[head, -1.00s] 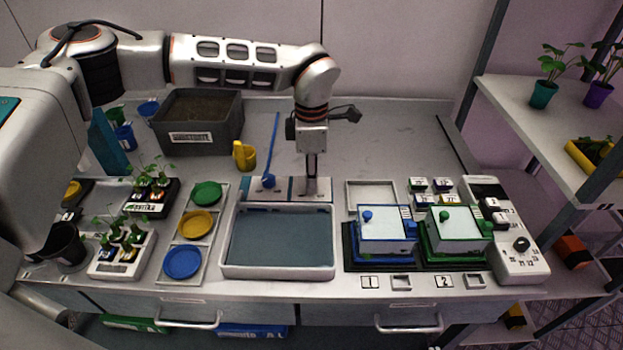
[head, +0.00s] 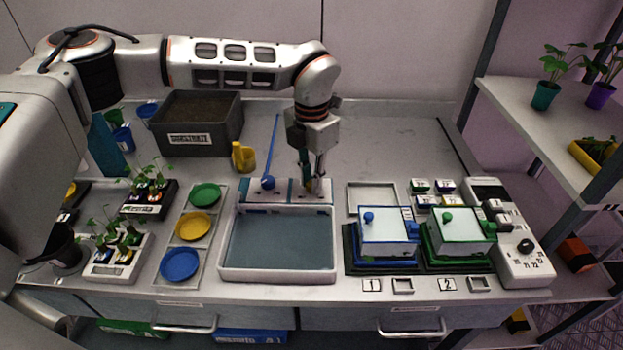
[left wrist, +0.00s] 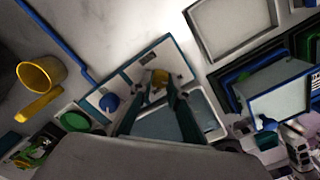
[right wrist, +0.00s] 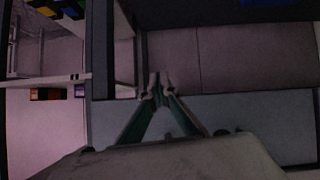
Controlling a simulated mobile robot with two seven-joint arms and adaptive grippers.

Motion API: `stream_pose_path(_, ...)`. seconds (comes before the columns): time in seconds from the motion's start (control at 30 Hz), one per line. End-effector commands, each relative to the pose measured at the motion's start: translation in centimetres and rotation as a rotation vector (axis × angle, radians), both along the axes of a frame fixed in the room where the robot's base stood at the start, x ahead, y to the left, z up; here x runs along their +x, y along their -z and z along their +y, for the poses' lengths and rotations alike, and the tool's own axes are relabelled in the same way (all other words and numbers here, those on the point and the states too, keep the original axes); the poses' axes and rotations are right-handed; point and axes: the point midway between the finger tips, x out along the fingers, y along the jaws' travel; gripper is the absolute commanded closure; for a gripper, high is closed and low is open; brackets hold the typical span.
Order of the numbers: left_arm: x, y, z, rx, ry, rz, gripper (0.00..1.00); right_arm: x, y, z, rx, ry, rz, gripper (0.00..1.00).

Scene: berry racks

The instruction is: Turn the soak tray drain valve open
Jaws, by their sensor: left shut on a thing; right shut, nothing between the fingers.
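The soak tray (head: 277,277), a white-rimmed basin with blue-grey water, stands at the table's middle front.
A blue rod (head: 273,145) rises behind the blue knob. A yellow cup (head: 243,157) and a dark soil bin (head: 199,140) stand behind left. Coloured dishes (head: 194,225) lie left; two lidded boxes (head: 388,239) stand right. The table behind the panel is clear at right.

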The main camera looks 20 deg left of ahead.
Motion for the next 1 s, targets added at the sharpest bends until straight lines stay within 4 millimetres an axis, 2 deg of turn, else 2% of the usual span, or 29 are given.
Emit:
stream_pose_path(0.6, 0.02, -0.03, -0.01, 0.000, -0.039, -0.001, 1.00, -0.17, 0.40, -0.01, -0.001, 0.000, 0.006, 1.00)
stream_pose_path(0.63, 0.02, -0.03, -0.01, 0.000, -0.039, -0.001, 0.76, -0.18, 0.41, -0.01, -0.002, 0.000, 0.007, 1.00)
stream_pose_path(0.67, 0.02, -0.03, -0.01, 0.000, -0.039, -0.001, 0.68, -0.18, 0.41, 0.00, -0.001, -0.001, 0.007, 1.00)
stream_pose_path(1.0, 0.02, -0.07, 0.00, 0.000, -0.038, -0.001, 0.67, -0.15, 0.31, -0.09, -0.003, -0.001, 0.006, 1.00)
